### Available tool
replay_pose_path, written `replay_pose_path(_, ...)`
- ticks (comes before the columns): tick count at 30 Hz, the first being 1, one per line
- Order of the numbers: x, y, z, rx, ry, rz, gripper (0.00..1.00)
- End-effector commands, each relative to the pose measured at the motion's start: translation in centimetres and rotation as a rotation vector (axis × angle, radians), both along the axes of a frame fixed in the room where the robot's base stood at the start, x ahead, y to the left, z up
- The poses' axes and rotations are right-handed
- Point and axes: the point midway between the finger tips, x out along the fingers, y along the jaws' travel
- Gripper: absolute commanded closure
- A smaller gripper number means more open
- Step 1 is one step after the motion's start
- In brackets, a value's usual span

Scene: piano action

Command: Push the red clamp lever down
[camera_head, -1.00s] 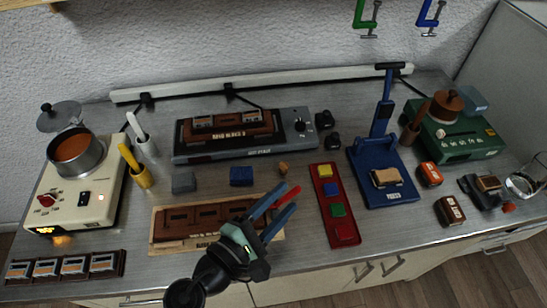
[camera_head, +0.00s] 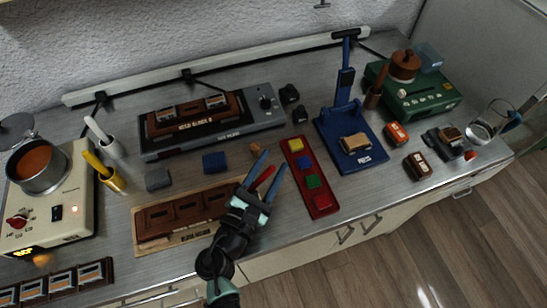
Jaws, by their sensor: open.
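The red clamp lever (camera_head: 263,178) sticks up at a slant by the right end of the brown rail (camera_head: 185,214), which lies on a light wooden board (camera_head: 146,242). My gripper (camera_head: 274,160) is open over this end of the board, with its two blue fingers pointing away and up in the picture. The lever shows between the fingers. I cannot tell whether they touch it or are above it. The hand hides the lever's lower part and the right end of the rail.
A red tray (camera_head: 324,205) with several coloured blocks stands close right of my gripper. A blue press (camera_head: 372,158) is further right. A grey block (camera_head: 158,179) and a blue block (camera_head: 214,162) lie behind the board.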

Motion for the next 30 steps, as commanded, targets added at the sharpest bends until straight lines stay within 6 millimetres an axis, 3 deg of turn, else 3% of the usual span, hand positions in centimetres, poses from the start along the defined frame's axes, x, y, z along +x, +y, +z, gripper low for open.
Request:
replay_pose_path(4,1.05,-0.54,0.02,-0.001,0.000,0.000,0.52)
replay_pose_path(13,1.27,-0.67,0.00,0.000,0.000,0.000,0.52)
replay_pose_path(14,1.26,-0.67,0.00,0.000,0.000,0.000,0.54)
replay_pose_path(22,1.25,-0.65,0.00,0.000,0.000,0.000,1.00)
replay_pose_path(30,1.24,-0.64,-0.01,0.000,0.000,0.000,1.00)
